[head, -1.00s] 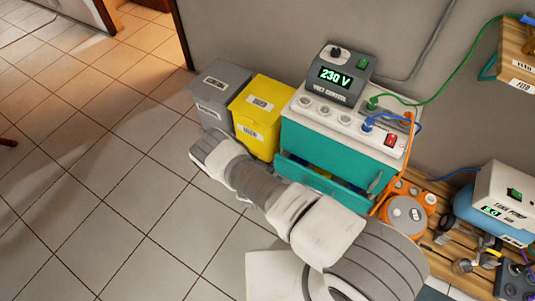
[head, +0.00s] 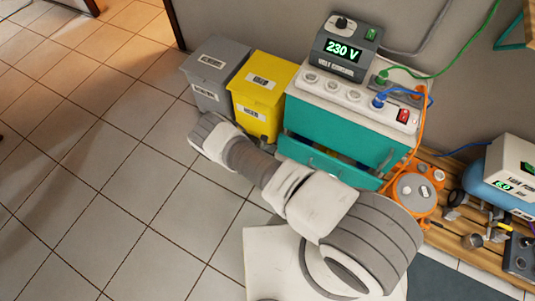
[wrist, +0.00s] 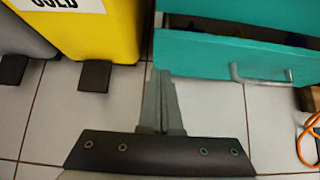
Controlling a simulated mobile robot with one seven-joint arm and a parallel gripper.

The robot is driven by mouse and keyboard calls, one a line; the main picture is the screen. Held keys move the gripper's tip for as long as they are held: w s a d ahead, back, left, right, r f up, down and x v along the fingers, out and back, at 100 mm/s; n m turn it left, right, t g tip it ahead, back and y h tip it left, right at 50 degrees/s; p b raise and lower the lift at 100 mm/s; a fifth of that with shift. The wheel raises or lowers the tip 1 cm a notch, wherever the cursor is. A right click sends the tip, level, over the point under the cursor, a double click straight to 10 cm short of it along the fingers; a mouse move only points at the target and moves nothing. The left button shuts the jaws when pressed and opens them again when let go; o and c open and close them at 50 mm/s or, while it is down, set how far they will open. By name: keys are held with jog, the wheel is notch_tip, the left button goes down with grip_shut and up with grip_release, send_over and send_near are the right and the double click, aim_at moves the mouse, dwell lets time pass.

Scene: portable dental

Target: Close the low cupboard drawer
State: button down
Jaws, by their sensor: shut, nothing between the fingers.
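The low teal cupboard (head: 335,125) stands against the wall. Its drawer (head: 310,159) is pulled out, with a dark gap along the top of its front. In the wrist view the drawer front (wrist: 205,58) fills the upper right, with a grey bar handle (wrist: 262,79) on it. My gripper (wrist: 161,75) is shut and empty, pointing at the floor by the drawer front's lower left corner. I cannot tell whether it touches the drawer. In the head view my arm hides the gripper and part of the drawer.
A yellow bin (head: 263,92) stands left of the cupboard, with a grey bin (head: 213,72) beyond it. An orange cable reel (head: 416,192) and a wooden pallet (head: 470,255) lie to the right. The tiled floor at left is free.

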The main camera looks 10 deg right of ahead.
aim_at(281, 138)
jog(key=w+d, duration=0.1)
jog(key=w+d+f+b, duration=0.1)
jog(key=w+f+b, duration=0.1)
jog(key=w, duration=0.1)
jog(key=shift+w+d, duration=0.1)
jog(key=shift+d, duration=0.3)
jog(key=shift+w+d+r, duration=0.15)
jog(key=shift+w+d, duration=0.05)
jog(key=shift+w, duration=0.15)
jog(key=shift+d+r, duration=0.1)
jog(key=shift+d, duration=0.05)
